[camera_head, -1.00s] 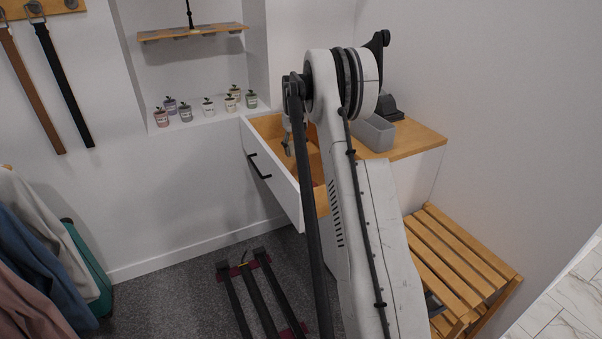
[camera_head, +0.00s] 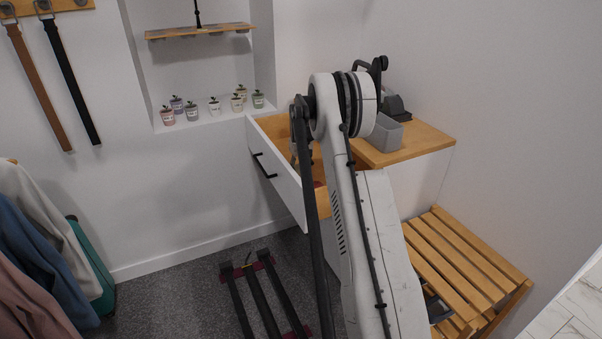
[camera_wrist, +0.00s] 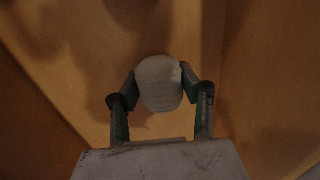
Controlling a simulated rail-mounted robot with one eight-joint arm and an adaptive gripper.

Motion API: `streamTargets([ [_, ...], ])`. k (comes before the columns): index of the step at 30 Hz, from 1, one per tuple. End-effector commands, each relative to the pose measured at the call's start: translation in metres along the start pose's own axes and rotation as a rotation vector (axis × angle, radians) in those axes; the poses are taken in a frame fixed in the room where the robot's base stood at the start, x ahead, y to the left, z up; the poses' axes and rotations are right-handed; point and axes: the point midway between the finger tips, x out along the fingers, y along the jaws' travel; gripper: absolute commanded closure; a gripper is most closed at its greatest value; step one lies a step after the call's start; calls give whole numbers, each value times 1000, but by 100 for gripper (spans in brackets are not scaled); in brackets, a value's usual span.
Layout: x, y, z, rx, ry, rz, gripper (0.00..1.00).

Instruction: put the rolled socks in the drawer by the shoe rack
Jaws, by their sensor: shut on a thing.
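The rolled socks (camera_wrist: 159,84) are a pale grey-white bundle between my fingertips in the wrist view. My gripper (camera_wrist: 161,78) is shut on them from both sides. The drawer (camera_head: 276,177) is pulled open, with a white front, black handle and wooden inside. Its bare wood (camera_wrist: 250,60) surrounds the socks in the wrist view. My gripper is inside or just over the drawer; the gap between socks and drawer floor is hard to judge. In the head view my arm hides the socks and most of the gripper.
The slatted wooden shoe rack (camera_head: 470,262) stands at the right below the wooden top (camera_head: 425,143), which carries a grey bin (camera_head: 378,137). Several small pots (camera_head: 214,106) line the wall niche. Clothes (camera_head: 45,235) hang at the left.

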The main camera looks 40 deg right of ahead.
Motion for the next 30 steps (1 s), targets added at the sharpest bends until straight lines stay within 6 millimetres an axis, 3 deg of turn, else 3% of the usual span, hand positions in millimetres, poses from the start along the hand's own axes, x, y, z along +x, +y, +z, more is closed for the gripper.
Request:
streamTargets([
  [8, 4, 0, 0, 0, 0, 0, 89],
  [9, 3, 0, 0, 0, 0, 0, 59],
  [13, 3, 0, 0, 0, 0, 0, 44],
  [23, -1, 0, 0, 0, 0, 0, 44],
  [30, -37, 0, 0, 0, 0, 0, 44],
])
